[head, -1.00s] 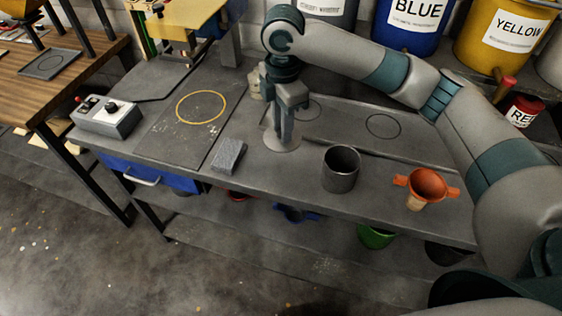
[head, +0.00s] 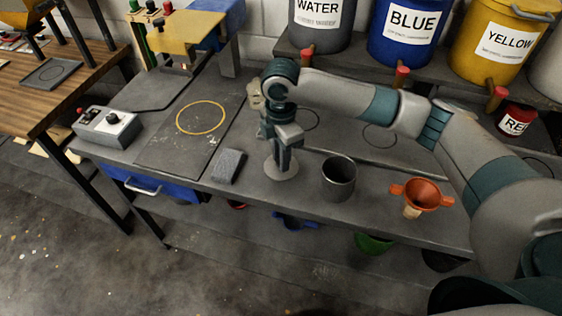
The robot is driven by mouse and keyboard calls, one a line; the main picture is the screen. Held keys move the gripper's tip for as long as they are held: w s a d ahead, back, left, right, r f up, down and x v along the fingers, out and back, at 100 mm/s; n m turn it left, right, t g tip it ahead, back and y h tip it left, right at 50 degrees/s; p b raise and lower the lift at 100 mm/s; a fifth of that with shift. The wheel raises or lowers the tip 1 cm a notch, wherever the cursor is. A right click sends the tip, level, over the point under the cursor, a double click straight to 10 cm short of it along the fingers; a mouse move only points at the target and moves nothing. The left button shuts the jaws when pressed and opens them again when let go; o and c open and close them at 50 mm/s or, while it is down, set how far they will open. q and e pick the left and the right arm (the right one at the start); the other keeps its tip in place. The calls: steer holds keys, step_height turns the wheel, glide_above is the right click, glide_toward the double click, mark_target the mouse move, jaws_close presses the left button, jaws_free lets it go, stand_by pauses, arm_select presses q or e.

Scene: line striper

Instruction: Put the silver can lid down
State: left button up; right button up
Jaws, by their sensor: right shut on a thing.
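The silver can lid (head: 282,171) is a thin grey disc at the bench's middle, between a grey block and an open grey can (head: 339,180). It looks level, on or just above the bench top; I cannot tell if it touches. My right gripper (head: 281,163) points straight down and is shut on the lid's middle, its fingers hiding part of the disc. The can is upright and apart from the lid. My left gripper is out of view.
The grey block (head: 229,166) lies left of the lid. An orange funnel (head: 421,194) stands at the right. A yellow ring (head: 201,118) marks the left panel. The bench's front edge (head: 300,207) is near. Labelled buckets, including a blue one (head: 410,30), line the back.

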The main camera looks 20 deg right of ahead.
steer(key=shift+f, duration=1.3)
steer(key=shift+f+p, duration=0.15)
steer(key=shift+p, duration=0.15)
steer(key=o, duration=1)
steer(key=shift+r, duration=0.2)
steer(key=shift+r+b, duration=0.35)
steer(key=shift+r, duration=0.25)
step_height(320, 180, up, 11)
steer(key=b, duration=0.3)
steer(key=shift+f, duration=0.1)
